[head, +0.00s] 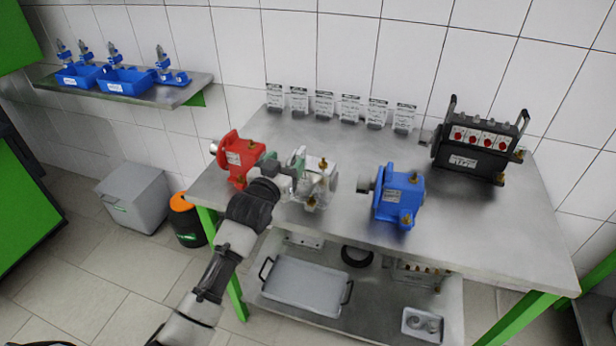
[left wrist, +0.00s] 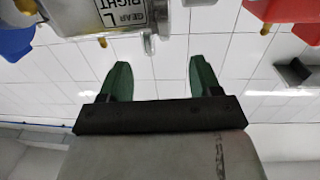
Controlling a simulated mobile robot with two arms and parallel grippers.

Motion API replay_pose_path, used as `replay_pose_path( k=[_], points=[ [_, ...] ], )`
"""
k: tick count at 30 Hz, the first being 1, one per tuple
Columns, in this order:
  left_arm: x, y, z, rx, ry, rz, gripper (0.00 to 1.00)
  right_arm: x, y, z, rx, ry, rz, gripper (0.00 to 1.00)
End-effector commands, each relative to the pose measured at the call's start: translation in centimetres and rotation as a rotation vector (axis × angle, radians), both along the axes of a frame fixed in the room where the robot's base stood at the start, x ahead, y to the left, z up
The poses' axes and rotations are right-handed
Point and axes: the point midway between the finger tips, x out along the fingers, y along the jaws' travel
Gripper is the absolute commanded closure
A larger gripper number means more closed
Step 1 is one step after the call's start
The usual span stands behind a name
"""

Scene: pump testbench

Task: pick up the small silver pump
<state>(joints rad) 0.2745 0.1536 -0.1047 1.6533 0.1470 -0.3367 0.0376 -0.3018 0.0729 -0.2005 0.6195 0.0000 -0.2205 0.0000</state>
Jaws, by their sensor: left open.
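The small silver pump (head: 321,188) stands on the steel table between a red pump and a blue pump. My left gripper (head: 301,164) is beside it on its left, and the gripper and arm hide part of it. In the left wrist view the silver pump (left wrist: 112,14), with a white label, shows at the top edge, mostly cut off. The green fingers of my left gripper (left wrist: 160,78) are spread apart with nothing between them. The pump lies beyond the fingertips in that view; whether they touch it I cannot tell. My right gripper is not in view.
The red pump (head: 240,158) is close to the left of my gripper. The blue pump (head: 398,196) stands to the right, and a black box (head: 470,150) is at the back right. Several label cards line the back. The table (head: 480,235) is clear at the front right.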

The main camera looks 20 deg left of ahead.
Motion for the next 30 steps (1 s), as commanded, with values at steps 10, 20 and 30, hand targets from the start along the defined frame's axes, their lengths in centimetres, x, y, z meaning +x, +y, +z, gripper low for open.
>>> replay_pose_path(
  k=[10, 20, 30],
  points=[
    [3.4, -0.4, 0.0, 0.001, 0.002, 0.0, 0.36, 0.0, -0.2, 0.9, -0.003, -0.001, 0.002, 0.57],
    [6.0, -0.7, -0.3, 0.001, 0.002, -0.001, 0.36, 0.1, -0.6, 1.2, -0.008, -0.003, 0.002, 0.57],
    [6.0, -0.7, -0.3, 0.001, 0.002, -0.001, 0.59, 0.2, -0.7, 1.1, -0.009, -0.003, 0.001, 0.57]
  ],
)
